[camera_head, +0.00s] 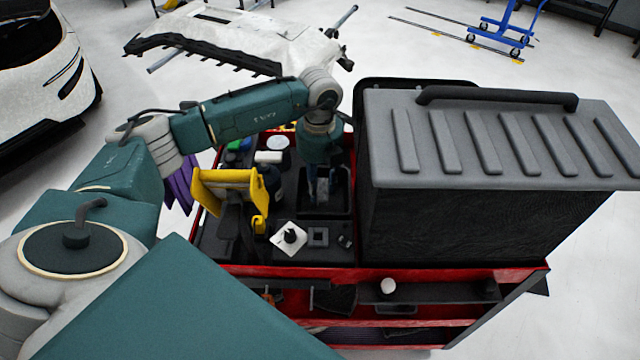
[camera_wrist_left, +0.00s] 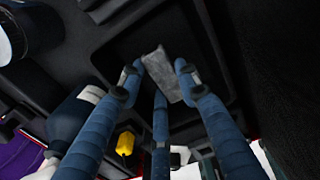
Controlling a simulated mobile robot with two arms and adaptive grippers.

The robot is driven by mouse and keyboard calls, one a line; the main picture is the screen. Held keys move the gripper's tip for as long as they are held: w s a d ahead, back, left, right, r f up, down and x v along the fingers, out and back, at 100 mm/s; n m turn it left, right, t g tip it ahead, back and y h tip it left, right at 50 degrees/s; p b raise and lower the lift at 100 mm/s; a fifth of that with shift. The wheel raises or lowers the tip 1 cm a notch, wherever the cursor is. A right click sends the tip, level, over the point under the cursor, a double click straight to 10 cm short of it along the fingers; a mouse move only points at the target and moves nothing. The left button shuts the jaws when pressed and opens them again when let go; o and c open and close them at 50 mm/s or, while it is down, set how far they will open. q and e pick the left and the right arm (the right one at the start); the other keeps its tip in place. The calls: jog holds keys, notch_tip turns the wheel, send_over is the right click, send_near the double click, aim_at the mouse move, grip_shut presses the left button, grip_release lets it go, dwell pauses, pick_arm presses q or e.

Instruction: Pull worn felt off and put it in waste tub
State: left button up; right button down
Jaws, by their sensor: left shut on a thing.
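My left gripper (camera_head: 322,190) points down over a black open tub (camera_head: 340,207) in the red cart. In the left wrist view its blue fingers (camera_wrist_left: 158,80) are closed around a small grey piece of felt (camera_wrist_left: 163,72). The dark tub (camera_wrist_left: 122,48) lies beyond the felt in that view. I cannot tell whether the felt touches the tub floor. In the head view the felt is hidden by the gripper. My right gripper is not in view.
A large grey-lidded black case (camera_head: 490,190) stands close on the right of the tub. Left of it are a yellow holder (camera_head: 226,178), bottles, and a white square item (camera_head: 289,238). A white car panel (camera_head: 235,45) lies behind the cart.

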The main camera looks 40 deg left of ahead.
pick_arm(q)
jog(key=shift+f+b, duration=0.4)
jog(key=shift+f, duration=0.2)
dwell(0.3)
jog(key=o, duration=0.8)
jog(key=shift+r, duration=0.15)
notch_tip(320, 180, up, 12)
jog(key=shift+f, duration=0.1)
